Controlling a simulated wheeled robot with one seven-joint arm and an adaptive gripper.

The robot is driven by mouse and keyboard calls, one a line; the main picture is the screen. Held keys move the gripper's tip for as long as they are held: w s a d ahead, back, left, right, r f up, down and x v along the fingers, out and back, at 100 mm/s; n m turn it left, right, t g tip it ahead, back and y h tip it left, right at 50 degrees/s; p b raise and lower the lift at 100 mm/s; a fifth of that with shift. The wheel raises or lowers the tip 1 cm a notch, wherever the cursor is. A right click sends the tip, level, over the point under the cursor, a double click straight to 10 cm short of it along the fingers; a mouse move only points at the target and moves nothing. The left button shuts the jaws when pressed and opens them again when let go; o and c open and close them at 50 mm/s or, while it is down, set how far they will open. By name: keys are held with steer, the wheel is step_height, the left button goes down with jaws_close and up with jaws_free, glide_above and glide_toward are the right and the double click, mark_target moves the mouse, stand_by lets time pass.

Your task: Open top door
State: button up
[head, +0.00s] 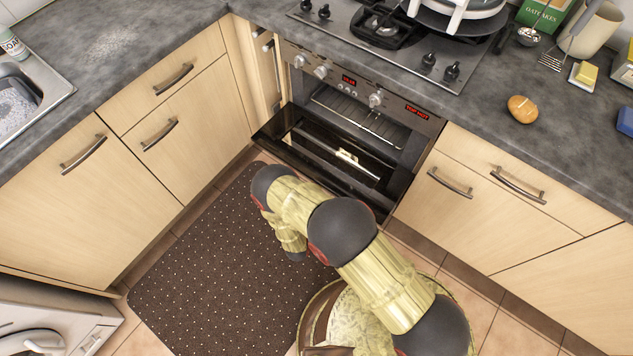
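The built-in oven (330,78) stands in the corner under the hob. Its top door (300,150) is a dark glass panel, hinged low and swung down and outward. The oven cavity (358,118) with a wire rack shows behind it. A bright pale streak lies on the door's inner glass; I cannot tell whether it is a reflection. My gold and dark grey arm reaches up from the bottom right and bends down just in front of the door. My gripper's fingers are not visible.
Wooden cabinets with metal handles flank the oven on both sides. A dark dotted mat (215,270) covers the floor in front. A white appliance (45,320) stands at lower left. The worktop (560,110) carries a bread roll (522,109) and a butter block (585,74).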

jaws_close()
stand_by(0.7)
